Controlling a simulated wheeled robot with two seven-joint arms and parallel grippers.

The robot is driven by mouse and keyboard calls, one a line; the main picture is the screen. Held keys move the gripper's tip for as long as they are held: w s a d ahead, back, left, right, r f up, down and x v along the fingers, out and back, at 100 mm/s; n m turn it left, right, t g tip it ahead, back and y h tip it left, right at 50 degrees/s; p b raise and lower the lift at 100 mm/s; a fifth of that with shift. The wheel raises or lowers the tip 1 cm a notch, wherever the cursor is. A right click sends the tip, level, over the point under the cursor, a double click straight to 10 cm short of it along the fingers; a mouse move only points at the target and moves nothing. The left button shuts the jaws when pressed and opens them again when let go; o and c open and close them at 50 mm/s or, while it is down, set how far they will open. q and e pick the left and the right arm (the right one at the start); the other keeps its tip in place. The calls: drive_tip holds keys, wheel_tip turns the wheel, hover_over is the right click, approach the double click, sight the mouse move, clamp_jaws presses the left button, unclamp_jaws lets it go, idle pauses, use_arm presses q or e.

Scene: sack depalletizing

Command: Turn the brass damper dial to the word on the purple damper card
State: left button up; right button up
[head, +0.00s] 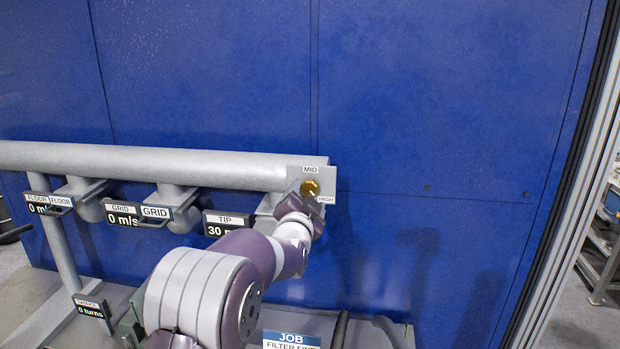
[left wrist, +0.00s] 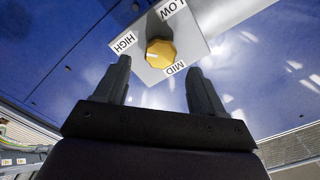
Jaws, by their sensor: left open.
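The brass damper dial (head: 310,186) sits on a grey plate at the right end of the grey pipe; MID and HIGH labels show there. The left wrist view shows the dial (left wrist: 160,53) with LOW, HIGH and MID around it. I cannot surely read its pointer. My left gripper (head: 306,203) is at the dial in the head view. In the left wrist view the left gripper (left wrist: 158,70) is open, its fingers apart and the dial ahead between them, apparently untouched. No purple damper card is visible. My right gripper is not in view.
The grey pipe (head: 150,166) runs along the blue wall (head: 440,110). Below it are handles with FLOOR, GRID and TIP (head: 229,224) displays. The wall right of the dial is clear.

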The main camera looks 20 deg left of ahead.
sight(309, 189)
use_arm(q)
drive_tip(key=p+x, duration=0.1)
drive_tip(key=x, duration=0.2)
drive_tip(key=shift+w+a, duration=0.2)
drive_tip(key=shift+w, duration=0.1)
drive_tip(key=shift+w+a+f, duration=0.15)
drive_tip(key=shift+w, duration=0.2)
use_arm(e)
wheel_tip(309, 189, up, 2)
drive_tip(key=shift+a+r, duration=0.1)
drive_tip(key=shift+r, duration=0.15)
use_arm(q)
drive_tip(key=shift+s, duration=0.1)
